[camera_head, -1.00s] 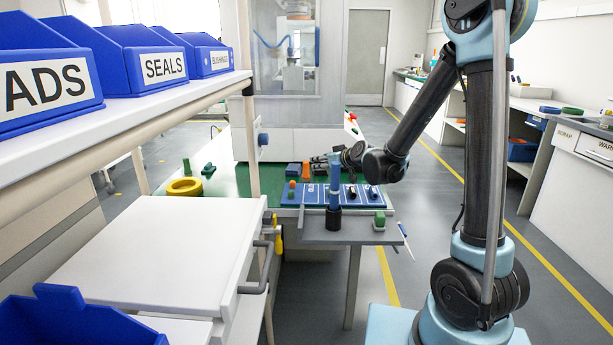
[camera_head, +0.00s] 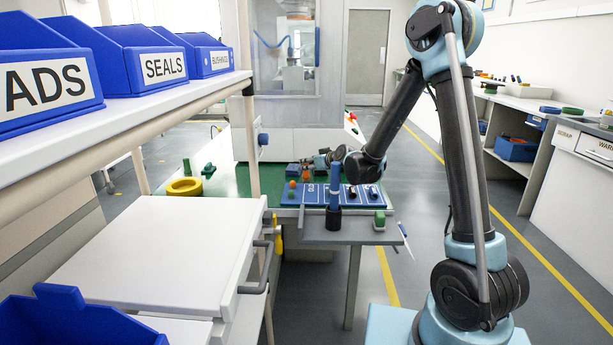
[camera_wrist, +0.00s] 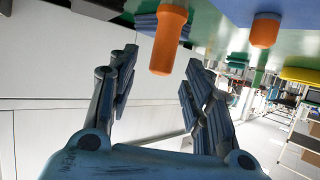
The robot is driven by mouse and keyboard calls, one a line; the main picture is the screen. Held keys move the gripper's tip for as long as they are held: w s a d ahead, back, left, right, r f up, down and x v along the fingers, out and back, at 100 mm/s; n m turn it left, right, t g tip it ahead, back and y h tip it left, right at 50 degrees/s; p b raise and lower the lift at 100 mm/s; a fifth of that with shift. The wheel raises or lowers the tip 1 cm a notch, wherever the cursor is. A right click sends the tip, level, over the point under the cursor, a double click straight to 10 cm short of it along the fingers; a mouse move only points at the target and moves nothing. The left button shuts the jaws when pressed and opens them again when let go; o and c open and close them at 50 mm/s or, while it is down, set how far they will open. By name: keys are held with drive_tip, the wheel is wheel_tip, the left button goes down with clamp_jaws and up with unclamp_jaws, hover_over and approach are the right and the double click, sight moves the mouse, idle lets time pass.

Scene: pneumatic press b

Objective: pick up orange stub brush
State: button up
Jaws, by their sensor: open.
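An orange stub brush (camera_head: 306,173) stands on the green bench top, behind the blue board. In the wrist view the orange upright piece (camera_wrist: 168,42), which I take to be this brush, hangs down in the inverted picture, near a ribbed dark blue block (camera_wrist: 146,23). My gripper (camera_wrist: 163,64) is open, with its two fingers on either side of the orange piece in the picture. I cannot tell how deep it sits between them; no contact shows. In the head view my gripper (camera_head: 322,160) is small, just right of the brush.
A blue board (camera_head: 317,194) with pegs lies in front, with a smaller orange-topped piece (camera_head: 291,187) at its left. A dark blue upright tool (camera_head: 334,197) stands at the front edge. The press (camera_head: 291,140) rises behind.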

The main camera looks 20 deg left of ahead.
drive_tip(key=shift+x, duration=1.9)
clamp_jaws()
drive_tip(key=shift+r, duration=0.2)
wheel_tip(320, 180, up, 10)
drive_tip(key=shift+f, duration=0.15)
drive_tip(key=c, duration=0.9)
unclamp_jaws()
drive_tip(key=shift+c, duration=0.2)
clamp_jaws()
